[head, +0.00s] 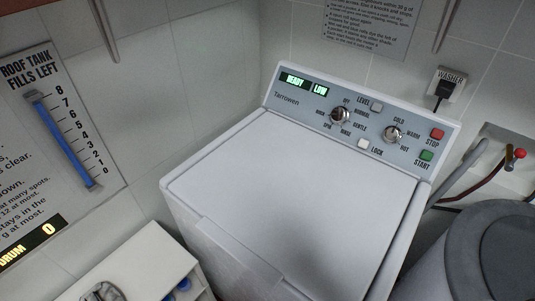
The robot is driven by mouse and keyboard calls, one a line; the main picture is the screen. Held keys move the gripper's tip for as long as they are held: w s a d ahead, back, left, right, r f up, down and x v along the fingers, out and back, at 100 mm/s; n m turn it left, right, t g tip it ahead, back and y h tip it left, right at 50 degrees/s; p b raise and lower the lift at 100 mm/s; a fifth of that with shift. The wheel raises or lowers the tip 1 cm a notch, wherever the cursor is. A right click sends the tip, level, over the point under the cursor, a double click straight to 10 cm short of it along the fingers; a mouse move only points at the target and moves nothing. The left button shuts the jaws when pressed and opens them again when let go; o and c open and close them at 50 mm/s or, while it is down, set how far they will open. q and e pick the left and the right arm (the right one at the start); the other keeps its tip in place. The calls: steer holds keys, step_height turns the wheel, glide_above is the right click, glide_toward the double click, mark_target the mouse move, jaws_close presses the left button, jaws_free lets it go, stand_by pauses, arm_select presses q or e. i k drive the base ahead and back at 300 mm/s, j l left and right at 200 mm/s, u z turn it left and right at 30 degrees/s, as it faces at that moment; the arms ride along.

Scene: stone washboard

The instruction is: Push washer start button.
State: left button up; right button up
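The white washer (300,200) stands in the middle with its lid shut. Its grey control panel (290,103) runs along the back, with a display (304,84) lit "READY LOW". The green start button (426,155) is at the panel's right end, with "START" printed below it. The red stop button (436,134) is just above it. Neither of my grippers can be made out, and nothing touches the start button.
Two knobs (341,115) (393,134) and pale level (377,106) and lock (363,144) buttons share the panel. A grey bin-like drum (500,245) stands right. A white cabinet (140,265) stands lower left. Slender dark parts hang at the top, unidentified.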

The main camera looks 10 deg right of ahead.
mark_target(426, 155)
steer(key=z, duration=0.7)
steer(key=k, duration=0.45)
